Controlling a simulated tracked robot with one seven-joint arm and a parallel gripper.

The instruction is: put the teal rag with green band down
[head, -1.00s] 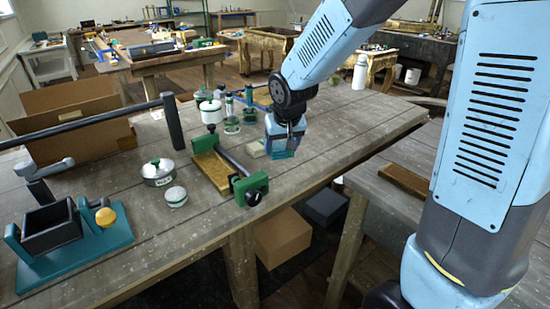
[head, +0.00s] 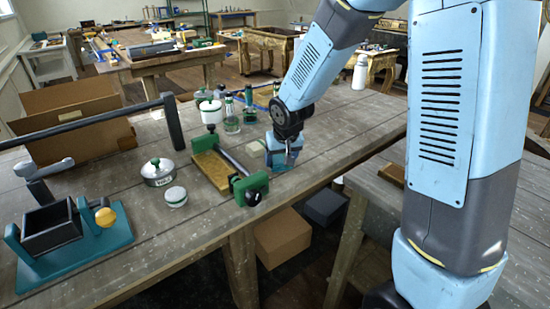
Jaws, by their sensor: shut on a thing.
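My gripper (head: 281,157) is low over the right part of the near wooden workbench (head: 340,147), to the right of the green-ended clamp fixture. It is shut on the teal rag with green band (head: 279,160), of which only a small teal patch shows at the jaws. The green band cannot be made out. I cannot tell whether the rag touches the bench top.
A fixture with a wooden block and green ends (head: 249,189) stands left of my gripper, with a pale block (head: 258,167) close by. Glass bottles (head: 231,117) stand behind. A white bottle (head: 360,72) is at the far edge. Bench to the right is clear.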

